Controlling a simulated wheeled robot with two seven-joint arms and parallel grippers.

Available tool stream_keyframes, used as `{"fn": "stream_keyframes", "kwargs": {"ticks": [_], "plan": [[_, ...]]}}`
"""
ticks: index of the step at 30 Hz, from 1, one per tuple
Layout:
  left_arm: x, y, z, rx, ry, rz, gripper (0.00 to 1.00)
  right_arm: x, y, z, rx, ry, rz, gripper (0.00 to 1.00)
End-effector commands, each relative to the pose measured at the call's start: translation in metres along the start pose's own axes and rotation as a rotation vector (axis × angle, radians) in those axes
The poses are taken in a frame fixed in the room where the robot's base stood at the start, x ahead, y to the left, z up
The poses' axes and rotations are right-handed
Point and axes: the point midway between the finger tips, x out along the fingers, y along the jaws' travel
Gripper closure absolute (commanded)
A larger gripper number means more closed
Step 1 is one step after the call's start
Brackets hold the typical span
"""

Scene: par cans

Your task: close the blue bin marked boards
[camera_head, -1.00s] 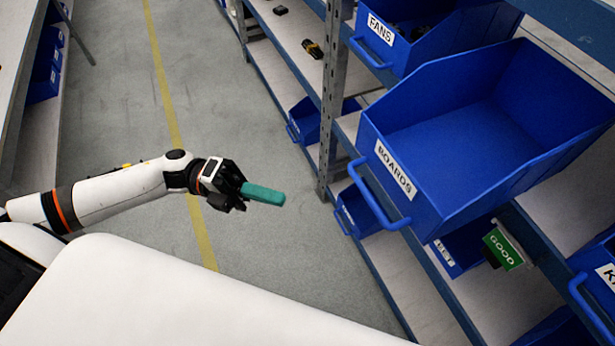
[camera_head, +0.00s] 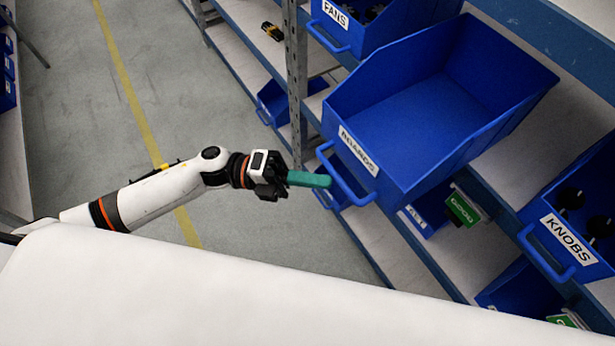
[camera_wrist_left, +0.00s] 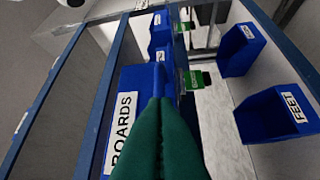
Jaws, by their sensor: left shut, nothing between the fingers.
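The blue bin marked BOARDS (camera_head: 420,125) sticks out from the shelf in the head view, and its inside looks empty. Its handle (camera_head: 348,190) is a blue loop on the front, below the label. My left gripper (camera_head: 322,181) has teal fingers, shut and empty, with the tips at or very near the handle's left side; I cannot tell whether they touch. In the left wrist view the shut fingers (camera_wrist_left: 160,145) point at the bin's front, beside the BOARDS label (camera_wrist_left: 122,130). My right gripper is in neither view.
A FANS bin (camera_head: 375,25) sits farther along the shelf, and a KNOBS bin (camera_head: 570,235) is nearer on the right. A green GOOD sign (camera_head: 462,209) hangs below the BOARDS bin. A grey upright post (camera_head: 296,80) stands left of it. The aisle floor (camera_head: 200,90) is clear.

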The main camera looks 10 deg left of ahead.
Motion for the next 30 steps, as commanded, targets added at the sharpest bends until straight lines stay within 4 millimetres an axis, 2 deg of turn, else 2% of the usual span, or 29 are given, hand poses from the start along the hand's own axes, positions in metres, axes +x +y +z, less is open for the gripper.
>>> {"fn": "stream_keyframes", "kwargs": {"ticks": [7,11,14,24,30], "plan": [[0.001,-0.001,-0.001,0.001,0.0,0.001,1.0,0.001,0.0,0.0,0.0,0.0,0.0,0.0],[0.009,-0.004,-0.009,0.003,-0.001,0.002,1.0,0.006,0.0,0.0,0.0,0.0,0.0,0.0],[0.022,-0.007,-0.021,0.005,-0.001,0.004,1.0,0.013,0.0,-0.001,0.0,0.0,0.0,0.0],[0.086,-0.025,-0.084,0.006,-0.002,0.004,1.0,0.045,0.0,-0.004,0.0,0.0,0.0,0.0],[0.117,-0.033,-0.114,0.004,-0.001,0.002,1.0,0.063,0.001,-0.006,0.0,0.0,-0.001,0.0]]}}
